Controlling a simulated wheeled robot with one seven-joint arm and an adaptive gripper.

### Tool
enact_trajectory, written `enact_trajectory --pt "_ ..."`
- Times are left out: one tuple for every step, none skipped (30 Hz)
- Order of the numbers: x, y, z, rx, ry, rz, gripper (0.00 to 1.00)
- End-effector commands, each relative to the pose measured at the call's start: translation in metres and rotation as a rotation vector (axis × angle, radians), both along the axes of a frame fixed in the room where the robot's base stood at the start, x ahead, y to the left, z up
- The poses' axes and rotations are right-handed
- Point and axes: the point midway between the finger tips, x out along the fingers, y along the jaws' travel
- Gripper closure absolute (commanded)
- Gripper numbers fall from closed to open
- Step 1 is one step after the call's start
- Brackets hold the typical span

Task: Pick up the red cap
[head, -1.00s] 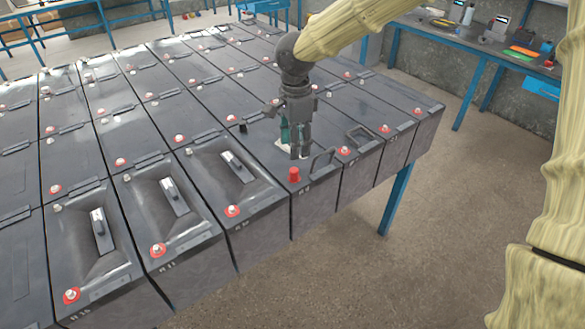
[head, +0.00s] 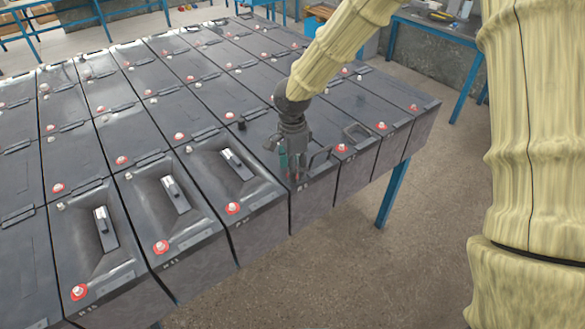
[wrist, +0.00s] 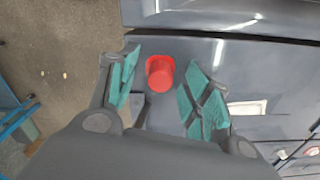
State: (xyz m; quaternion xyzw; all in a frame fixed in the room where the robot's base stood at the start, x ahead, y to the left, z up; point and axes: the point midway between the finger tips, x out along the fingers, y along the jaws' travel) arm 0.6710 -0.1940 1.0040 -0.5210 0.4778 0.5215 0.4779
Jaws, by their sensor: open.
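The red cap (wrist: 160,74) stands on top of a dark grey battery, near that battery's front end. In the wrist view it lies between the two green-padded fingers of my gripper (wrist: 158,90), with a gap on each side. My gripper is open and holds nothing. In the head view my gripper (head: 293,172) points down over the battery's front end and mostly hides the cap. I cannot tell exactly how high the fingertips are above the battery top.
Rows of dark batteries (head: 205,225) with red-ringed terminals and handles surround the spot. A blue-framed bench (head: 440,30) is at the back right. Bare floor (head: 330,270) lies in front.

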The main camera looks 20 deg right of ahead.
Motion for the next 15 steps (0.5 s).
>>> enact_trajectory --pt "0.0 -0.0002 -0.0017 -0.001 0.0 0.0 0.51" --pt "0.0 -0.0003 -0.0026 -0.001 0.0 0.0 0.51" --pt "0.0 -0.0004 -0.0034 -0.001 0.0 0.0 0.51" --pt "0.0001 -0.0004 -0.0037 -0.001 0.0 0.0 0.51" --pt "0.0001 -0.0004 -0.0039 -0.001 0.0 0.0 0.51" --pt "0.0001 -0.0004 -0.004 -0.001 0.0 0.0 0.51" --pt "0.0001 -0.0004 -0.004 0.0 0.0 0.0 0.51" --pt "0.0001 -0.0004 -0.0039 0.0 0.0 0.0 0.51" --pt "0.0001 -0.0004 -0.0039 0.0 0.0 0.0 0.51" --pt "0.0001 -0.0003 -0.0039 0.0 0.0 0.0 0.53" --pt "0.0001 -0.0003 -0.0038 0.0 0.0 0.0 0.58" --pt "0.0001 -0.0003 -0.0038 0.0 0.0 0.0 0.66" --pt "0.0002 -0.0003 -0.0038 0.0 0.0 0.0 0.71" --pt "0.0001 -0.0003 -0.0038 0.0 0.0 0.0 0.76" --pt "0.0001 -0.0003 -0.0037 0.0 0.0 0.0 0.84"
